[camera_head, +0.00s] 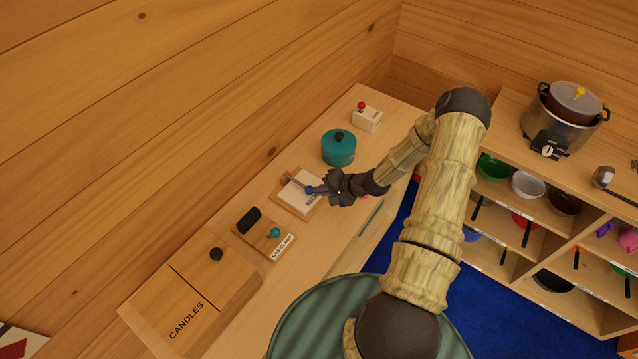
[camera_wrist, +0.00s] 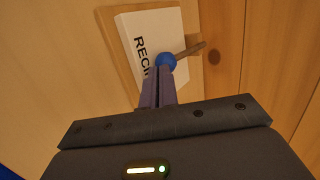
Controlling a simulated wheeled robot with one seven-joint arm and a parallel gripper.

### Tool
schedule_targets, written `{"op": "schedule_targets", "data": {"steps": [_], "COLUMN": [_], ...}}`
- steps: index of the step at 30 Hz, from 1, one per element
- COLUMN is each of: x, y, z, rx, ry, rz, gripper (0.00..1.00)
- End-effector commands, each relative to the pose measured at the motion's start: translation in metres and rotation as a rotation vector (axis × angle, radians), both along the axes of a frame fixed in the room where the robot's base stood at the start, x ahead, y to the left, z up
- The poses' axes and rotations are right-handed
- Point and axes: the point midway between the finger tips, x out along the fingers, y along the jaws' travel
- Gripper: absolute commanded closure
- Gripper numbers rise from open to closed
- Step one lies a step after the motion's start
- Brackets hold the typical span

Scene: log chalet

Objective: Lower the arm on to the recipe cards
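The recipe cards (camera_head: 298,194) are a white stack lettered "REC…" on a wooden board on the counter; the stack also shows in the wrist view (camera_wrist: 155,28). The arm is a brown wooden rod (camera_wrist: 190,49) with a blue ball (camera_wrist: 166,61) at its near end. In the wrist view the rod crosses the stack's right edge. I cannot tell how high the rod is above the cards. My gripper (camera_head: 315,190) is at the blue ball, its purple fingers close together with their tips at the ball. No grip around the ball is visible.
A teal pot (camera_head: 339,148) and a white box with a red knob (camera_head: 366,117) stand behind the cards. Shelves with cookware (camera_head: 530,200) stand right.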

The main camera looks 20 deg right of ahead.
Motion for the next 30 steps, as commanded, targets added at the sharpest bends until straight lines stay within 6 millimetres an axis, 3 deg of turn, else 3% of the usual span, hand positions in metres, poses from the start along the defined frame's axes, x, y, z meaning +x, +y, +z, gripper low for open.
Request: {"op": "schedule_targets", "data": {"steps": [30], "x": [-0.001], "y": [0.0], "z": [0.016], "rx": [-0.001], "ry": [0.002], "rz": [0.001], "gripper": [1.0]}}
